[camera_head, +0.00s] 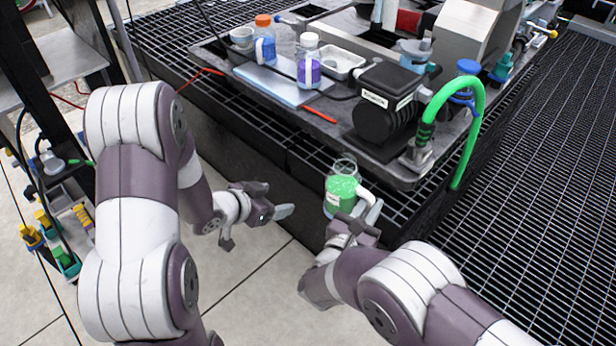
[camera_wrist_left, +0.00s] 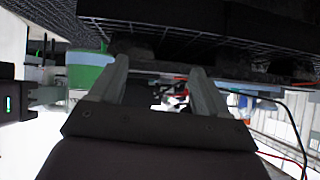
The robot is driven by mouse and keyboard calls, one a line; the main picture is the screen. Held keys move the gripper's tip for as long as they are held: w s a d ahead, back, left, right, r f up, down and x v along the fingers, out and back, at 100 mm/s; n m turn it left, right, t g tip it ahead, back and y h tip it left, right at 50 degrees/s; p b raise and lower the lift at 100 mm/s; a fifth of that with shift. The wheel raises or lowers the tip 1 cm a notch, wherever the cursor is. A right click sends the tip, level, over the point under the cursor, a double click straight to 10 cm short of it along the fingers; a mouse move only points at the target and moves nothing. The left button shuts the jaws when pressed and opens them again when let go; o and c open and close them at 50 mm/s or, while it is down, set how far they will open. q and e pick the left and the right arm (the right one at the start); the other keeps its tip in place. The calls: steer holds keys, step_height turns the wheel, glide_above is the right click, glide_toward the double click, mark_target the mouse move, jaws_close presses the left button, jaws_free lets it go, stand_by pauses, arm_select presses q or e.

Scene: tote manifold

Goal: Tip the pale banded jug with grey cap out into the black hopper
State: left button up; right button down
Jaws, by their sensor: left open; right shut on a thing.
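A clear jug with green contents, a small pale label and a pale handle (camera_head: 341,190) is upright in front of the bench. My right gripper (camera_head: 352,228) is shut on this green jug at its handle side. Its green side also shows in the left wrist view (camera_wrist_left: 90,72). A jug with a pale grey-white cap and a purple band (camera_head: 308,66) stands on the bench, apart from both grippers. My left gripper (camera_head: 270,202) is open and empty, left of the green jug; its fingers show in its wrist view (camera_wrist_left: 158,85). I cannot tell which black item is the hopper.
An orange-capped blue jug (camera_head: 264,45) stands beside the purple-banded one. A labelled black unit (camera_head: 385,105) sits near the bench's front corner, with a green hose (camera_head: 478,105) to its right. A white tray (camera_head: 340,62) lies behind. The floor between my arms is clear.

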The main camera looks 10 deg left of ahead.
arm_select(q)
steer(key=d+r+m+t+h, duration=0.1)
steer(key=d+r+m+h, duration=0.2)
steer(key=d+r+h, duration=0.3)
steer(key=m+h, duration=0.1)
steer(key=h, duration=0.3)
glide_toward(355, 164)
arm_select(e)
steer(key=shift+r, duration=0.1)
arm_select(q)
steer(key=x, duration=0.8)
steer(key=w+f+x, duration=0.1)
steer(key=x, duration=0.3)
steer(key=shift+a, duration=0.35)
steer(key=shift+s+f, duration=0.1)
jaws_close()
arm_select(e)
steer(key=shift+a, duration=0.1)
steer(key=c, duration=1)
jaws_free()
